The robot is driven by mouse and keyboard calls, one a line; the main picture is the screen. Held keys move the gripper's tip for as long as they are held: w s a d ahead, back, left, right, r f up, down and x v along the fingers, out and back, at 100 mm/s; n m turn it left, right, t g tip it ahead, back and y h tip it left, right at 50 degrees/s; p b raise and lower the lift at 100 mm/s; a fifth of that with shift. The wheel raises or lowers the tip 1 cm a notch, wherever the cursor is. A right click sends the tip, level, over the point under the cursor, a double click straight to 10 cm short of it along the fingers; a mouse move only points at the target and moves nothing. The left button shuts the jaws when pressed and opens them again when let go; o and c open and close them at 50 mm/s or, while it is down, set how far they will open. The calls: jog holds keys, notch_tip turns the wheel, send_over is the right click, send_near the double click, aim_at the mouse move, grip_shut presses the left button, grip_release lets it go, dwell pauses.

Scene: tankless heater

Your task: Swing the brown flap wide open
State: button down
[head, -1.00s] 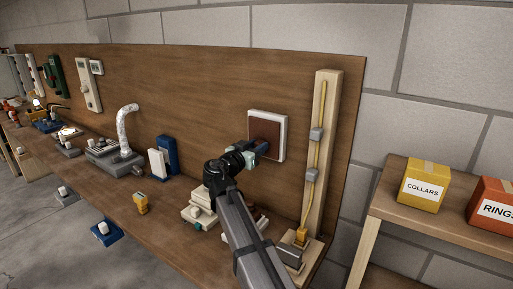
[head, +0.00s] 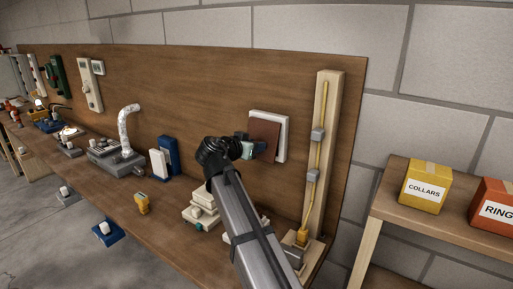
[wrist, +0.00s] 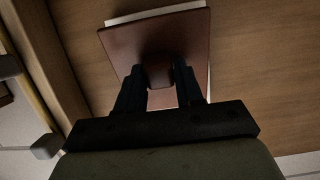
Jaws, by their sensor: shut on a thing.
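The brown flap (head: 265,134) belongs to a white square frame (head: 284,135) on the upright wooden board. It stands partly swung out from the frame, its right side away from the white surround. My gripper (head: 257,147) is at the flap's lower part in the head view. In the wrist view, the flap (wrist: 125,45) spreads above my gripper (wrist: 160,79), whose two dark fingers are shut on a small dark knob (wrist: 158,76) on the flap's face. The white frame (wrist: 155,14) shows behind the flap's edge. The hinge itself is hidden.
A wooden post (head: 325,150) with a yellow cable and grey clips stands right of the frame. White blocks (head: 203,208) and other devices sit on the bench below. A shelf with yellow (head: 425,187) and orange boxes is at the right.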

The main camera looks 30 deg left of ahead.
notch_tip(320, 180, up, 7)
jog(key=s+g, duration=0.2)
jog(key=g, duration=0.4)
jog(key=shift+s, duration=0.3)
jog(key=shift+r, duration=0.15)
jog(key=c, duration=0.8)
grip_release()
jog(key=shift+f, duration=0.2)
jog(key=shift+s, duration=0.1)
jog(key=v, duration=1.3)
jog(key=shift+r, duration=0.45)
